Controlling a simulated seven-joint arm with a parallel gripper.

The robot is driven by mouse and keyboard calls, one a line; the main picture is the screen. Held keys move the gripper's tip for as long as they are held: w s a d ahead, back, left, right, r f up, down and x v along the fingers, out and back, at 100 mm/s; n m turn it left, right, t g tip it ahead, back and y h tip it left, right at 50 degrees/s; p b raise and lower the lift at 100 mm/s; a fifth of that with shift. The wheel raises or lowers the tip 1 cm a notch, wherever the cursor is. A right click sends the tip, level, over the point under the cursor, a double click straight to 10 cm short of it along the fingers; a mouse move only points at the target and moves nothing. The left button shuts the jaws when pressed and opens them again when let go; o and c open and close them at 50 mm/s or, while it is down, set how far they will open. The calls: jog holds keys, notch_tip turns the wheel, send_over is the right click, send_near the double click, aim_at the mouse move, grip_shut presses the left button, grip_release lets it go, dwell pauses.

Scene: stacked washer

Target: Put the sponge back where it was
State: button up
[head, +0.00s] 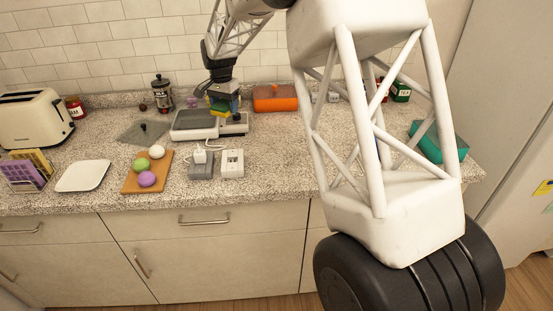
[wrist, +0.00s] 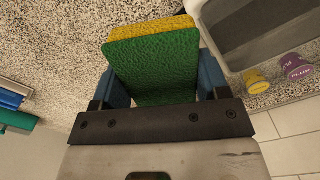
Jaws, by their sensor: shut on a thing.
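The sponge (head: 218,105), yellow on one side and green on the other, is held between the blue fingers of my gripper (head: 223,98). In the wrist view, the green face of the sponge (wrist: 153,62) is turned to the camera, with a yellow strip along its top edge. My gripper (wrist: 160,85) is shut on its two sides. In the head view the sponge appears over or beside a grey shallow tray (head: 190,132). I cannot tell whether it touches anything below. The tray's pale rim (wrist: 222,62) also shows to the right in the wrist view.
A cutting board (head: 132,185) with coloured balls, a white plate (head: 84,176), and socket boxes (head: 232,164) lie in front. An orange container (head: 275,98) stands to the right and a French press (head: 163,93) behind.

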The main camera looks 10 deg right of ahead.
jog(key=s+d+f+m, duration=0.1)
jog(key=s+d+f, duration=0.1)
jog(key=s+d, duration=0.4)
jog(key=s+d+f+m, duration=0.1)
jog(key=s+d, duration=0.5)
jog(key=s, duration=0.7)
jog(key=s+d+f+m, duration=0.1)
jog(key=s+d+f, duration=0.3)
jog(key=s, duration=0.5)
jog(key=d, duration=0.2)
jog(key=shift+s+d, duration=0.2)
jog(key=shift+d, duration=0.1)
jog(key=shift+w, duration=0.15)
send_over(277, 159)
jog(key=shift+f, duration=0.75)
jog(key=shift+f, duration=1.75)
jog(key=shift+f, duration=0.15)
jog(key=o, duration=0.9)
